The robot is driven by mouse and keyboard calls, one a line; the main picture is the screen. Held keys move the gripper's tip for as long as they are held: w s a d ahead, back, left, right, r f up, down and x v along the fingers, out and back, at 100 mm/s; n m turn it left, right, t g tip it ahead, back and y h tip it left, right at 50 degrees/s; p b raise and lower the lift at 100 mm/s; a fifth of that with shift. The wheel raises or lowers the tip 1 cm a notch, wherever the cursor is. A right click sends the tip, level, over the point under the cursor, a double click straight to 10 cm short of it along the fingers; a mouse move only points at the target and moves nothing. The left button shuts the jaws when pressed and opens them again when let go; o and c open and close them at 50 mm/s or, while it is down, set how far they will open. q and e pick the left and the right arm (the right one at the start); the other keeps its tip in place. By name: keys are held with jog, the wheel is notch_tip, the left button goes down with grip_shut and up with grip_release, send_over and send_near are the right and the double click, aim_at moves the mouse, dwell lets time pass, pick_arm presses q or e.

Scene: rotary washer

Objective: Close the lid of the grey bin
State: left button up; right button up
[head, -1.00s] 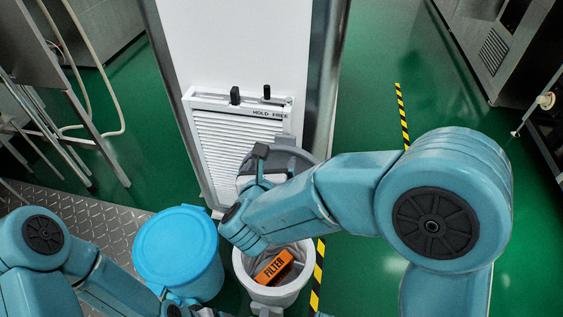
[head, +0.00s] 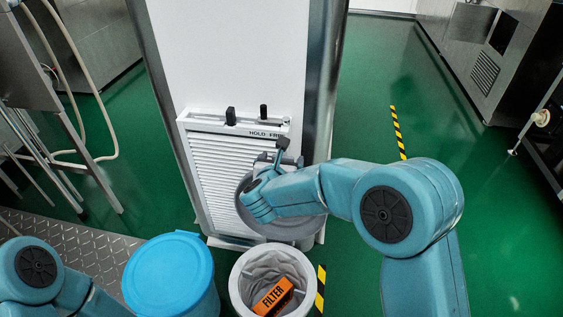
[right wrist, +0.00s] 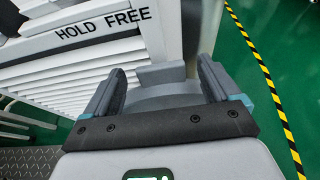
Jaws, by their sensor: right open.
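The grey bin (head: 234,277) stands open at the bottom middle of the head view, with a liner and an orange FILTER box (head: 273,298) inside. Its round grey lid (head: 304,232) stands raised behind it, in front of the white panel, partly hidden by my right arm. My right gripper (head: 281,155) is open at the lid's upper edge. In the right wrist view its fingers (right wrist: 157,88) are spread, with part of the grey lid (right wrist: 160,74) showing between them; I cannot tell whether they touch it. My left arm is at the lower left; its gripper is out of view.
A blue lidded bin (head: 168,272) stands just left of the grey bin. The white louvred panel (head: 225,175) with HOLD and FREE marks rises close behind the lid. Yellow-black floor tape (head: 320,290) runs at the right. Green floor (head: 355,270) is clear there.

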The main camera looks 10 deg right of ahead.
jog(key=shift+w+d+f, duration=0.15)
jog(key=shift+w, duration=0.15)
jog(key=c, duration=1.5)
jog(key=shift+s, duration=0.1)
